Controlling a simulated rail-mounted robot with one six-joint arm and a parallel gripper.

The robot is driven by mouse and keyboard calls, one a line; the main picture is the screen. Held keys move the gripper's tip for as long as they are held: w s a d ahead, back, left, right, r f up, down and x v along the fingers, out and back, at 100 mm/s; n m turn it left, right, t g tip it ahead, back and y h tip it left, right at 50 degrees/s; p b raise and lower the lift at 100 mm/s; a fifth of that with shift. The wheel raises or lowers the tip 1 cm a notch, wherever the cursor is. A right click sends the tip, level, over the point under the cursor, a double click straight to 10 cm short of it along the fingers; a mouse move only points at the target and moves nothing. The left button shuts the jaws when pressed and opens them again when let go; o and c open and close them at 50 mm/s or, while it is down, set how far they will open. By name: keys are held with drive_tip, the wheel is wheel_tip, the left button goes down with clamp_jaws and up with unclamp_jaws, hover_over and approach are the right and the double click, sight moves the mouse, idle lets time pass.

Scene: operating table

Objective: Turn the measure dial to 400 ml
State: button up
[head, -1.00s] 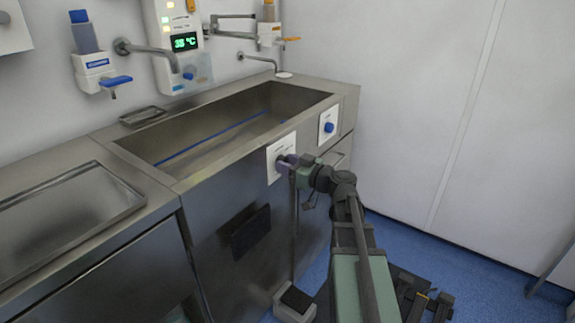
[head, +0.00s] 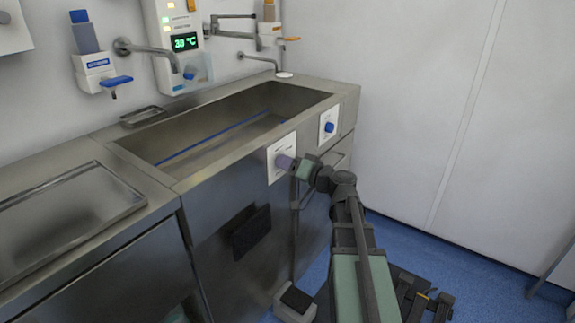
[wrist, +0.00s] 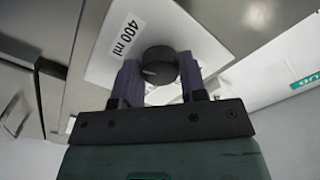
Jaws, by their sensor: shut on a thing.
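The measure dial is a dark round knob (wrist: 158,64) on a white panel (wrist: 101,67) in the wrist view. A pale mark shows at the left side of its face.
A second white panel with a blue knob (head: 328,127) is to the right on the sink front. The steel basin (head: 190,160) is above. A dark pad (head: 248,231) is on the front below. A faucet and a lit temperature display (head: 184,42) are on the wall.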

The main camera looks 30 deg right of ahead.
drive_tip(key=shift+m, duration=1.6)
drive_tip(key=o, duration=0.9)
drive_tip(key=shift+s, duration=0.1)
drive_tip(key=v, duration=1)
drive_tip(key=shift+s+d, duration=0.15)
drive_tip(key=shift+s, duration=0.15)
